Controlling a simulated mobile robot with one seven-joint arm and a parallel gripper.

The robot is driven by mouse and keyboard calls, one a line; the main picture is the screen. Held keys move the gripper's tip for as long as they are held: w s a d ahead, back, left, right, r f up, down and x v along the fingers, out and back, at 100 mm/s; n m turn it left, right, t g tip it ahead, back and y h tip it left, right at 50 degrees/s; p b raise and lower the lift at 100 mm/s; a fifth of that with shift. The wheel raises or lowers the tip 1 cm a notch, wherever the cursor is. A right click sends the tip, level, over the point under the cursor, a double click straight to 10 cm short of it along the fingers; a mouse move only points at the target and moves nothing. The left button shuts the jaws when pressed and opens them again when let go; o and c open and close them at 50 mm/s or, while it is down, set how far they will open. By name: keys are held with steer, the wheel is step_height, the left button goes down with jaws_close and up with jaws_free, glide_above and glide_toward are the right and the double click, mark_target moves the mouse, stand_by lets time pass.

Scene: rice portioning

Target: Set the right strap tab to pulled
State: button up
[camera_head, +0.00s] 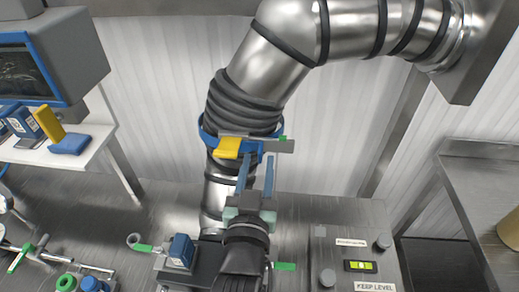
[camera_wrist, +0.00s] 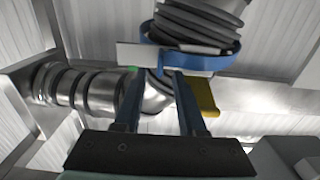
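A blue strap (camera_head: 205,135) circles a ribbed section of the metal duct (camera_head: 243,104); it also shows in the wrist view (camera_wrist: 228,58). A yellow tab (camera_head: 228,147) hangs from a grey bar at the strap's left front; it is at the right in the wrist view (camera_wrist: 203,96). My gripper (camera_head: 257,158) reaches up just below the strap, right of the yellow tab. Its two blue fingers are apart. A small blue piece shows between the fingertips in the wrist view (camera_wrist: 159,66); contact is unclear.
A control box with a level (camera_head: 361,266) and knobs stands at the lower right. A monitor (camera_head: 62,55) and white shelf (camera_head: 60,152) are at the left; a metal counter (camera_head: 480,165) is at the right.

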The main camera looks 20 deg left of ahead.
mark_target(261, 153)
steer(key=shift+x, duration=1.3)
jaws_close()
stand_by(0.5)
